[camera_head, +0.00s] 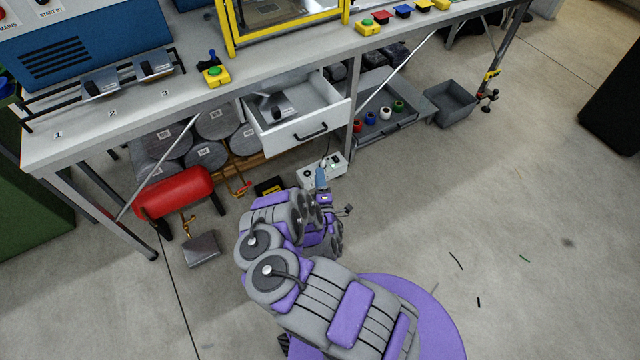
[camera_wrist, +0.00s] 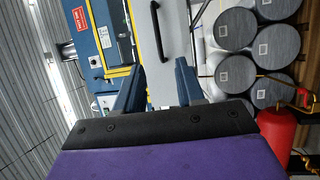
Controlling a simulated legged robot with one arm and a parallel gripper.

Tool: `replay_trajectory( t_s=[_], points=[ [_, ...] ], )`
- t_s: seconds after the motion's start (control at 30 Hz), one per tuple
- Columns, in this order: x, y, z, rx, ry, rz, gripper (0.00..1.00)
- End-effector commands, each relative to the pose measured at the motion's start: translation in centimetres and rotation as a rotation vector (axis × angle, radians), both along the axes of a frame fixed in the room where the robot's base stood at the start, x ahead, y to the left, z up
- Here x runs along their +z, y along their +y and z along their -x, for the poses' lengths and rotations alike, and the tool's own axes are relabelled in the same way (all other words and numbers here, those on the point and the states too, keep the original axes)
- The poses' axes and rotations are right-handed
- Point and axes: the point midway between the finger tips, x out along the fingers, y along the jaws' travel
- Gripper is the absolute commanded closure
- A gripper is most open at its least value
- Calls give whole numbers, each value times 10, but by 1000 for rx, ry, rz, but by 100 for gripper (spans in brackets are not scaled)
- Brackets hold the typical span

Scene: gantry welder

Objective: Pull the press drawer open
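The press drawer (camera_head: 300,134) is a white drawer under the workbench, and it stands pulled out, with its inside and a grey item (camera_head: 273,106) in it showing. Its black bar handle (camera_head: 311,132) is on the front face. In the wrist view the pale drawer front (camera_wrist: 149,60) and the handle (camera_wrist: 160,31) lie ahead, beyond the fingertips. My gripper (camera_wrist: 159,80) is open, with its two blue fingers apart and nothing between them. In the head view my gripper (camera_head: 322,178) is below and in front of the handle, apart from it; my arm partly hides it.
The bench (camera_head: 200,100) carries a yellow-framed press (camera_head: 285,25) and buttons. Grey cylinders (camera_head: 206,155), a red tank (camera_head: 174,194) and a white control box (camera_head: 335,166) sit below. A grey bin (camera_head: 450,103) stands at right. The floor at right is mostly clear.

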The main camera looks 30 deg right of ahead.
Motion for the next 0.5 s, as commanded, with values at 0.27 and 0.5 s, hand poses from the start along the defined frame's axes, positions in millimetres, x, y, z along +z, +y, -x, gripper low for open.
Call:
replay_trajectory(
  t_s=[0.27,0.5],
  points=[
    [-2,4,10,0,0,-1,62],
    [-2,5,11,-1,-2,-2,62]
  ],
)
